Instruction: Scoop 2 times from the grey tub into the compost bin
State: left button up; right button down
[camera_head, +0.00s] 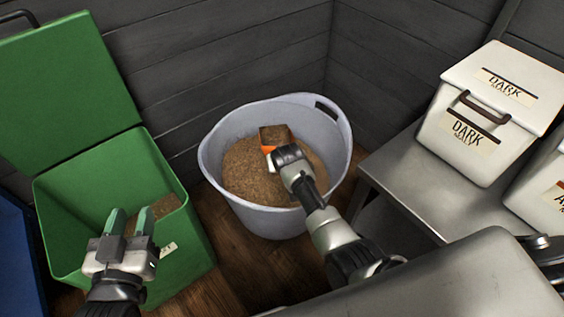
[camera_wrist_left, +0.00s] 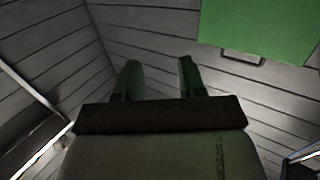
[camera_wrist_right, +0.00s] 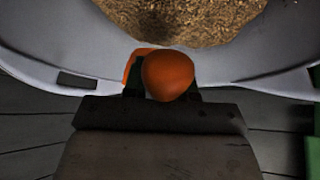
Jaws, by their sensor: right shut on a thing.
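The grey tub (camera_head: 212,170) stands on the floor in the middle of the head view, part filled with brown grain (camera_head: 245,172). My right gripper (camera_head: 275,157) is over the tub, shut on the orange scoop (camera_head: 268,149). The scoop's box-shaped head shows brown inside; whether that is a load cannot be told. In the right wrist view the scoop's rounded orange end (camera_wrist_right: 168,76) sits between the fingers. The green compost bin (camera_head: 185,250) stands at left with its lid up and some brown matter inside. My left gripper (camera_head: 132,219) is open and empty over it.
A metal table (camera_head: 425,205) at right holds white lidded boxes (camera_head: 475,128), one labelled "DARK". A metal surface (camera_head: 440,285) fills the lower right. A blue container (camera_head: 15,260) is at the left edge. Dark plank walls close off the back. Wooden floor shows between bin and tub.

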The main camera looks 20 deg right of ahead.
notch_tip(320, 180, up, 2)
jog(key=shift+r+p, duration=0.1)
jog(key=shift+p, duration=0.8)
jog(key=shift+s+r+t+p, duration=0.1)
jog(key=shift+r+t+p, duration=0.15)
jog(key=shift+t+p, duration=0.1)
jog(key=shift+r+p, duration=0.7)
pick_arm(q)
jog(key=s+a+f+g+y+p, duration=0.2)
jog(key=s+a+f+g, duration=0.3)
jog(key=s+f+g, duration=0.4)
jog(key=shift+s+a+f+n+g+y, duration=0.25)
jog(key=shift+s+g+y, duration=0.65)
jog(key=shift+s+g, duration=1.3)
pick_arm(e)
jog(key=shift+s+r+t, duration=0.15)
jog(key=shift+r+t, duration=0.1)
jog(key=shift+r, duration=0.75)
pick_arm(q)
jog(key=shift+w+r, duration=0.1)
jog(key=shift+w, duration=0.1)
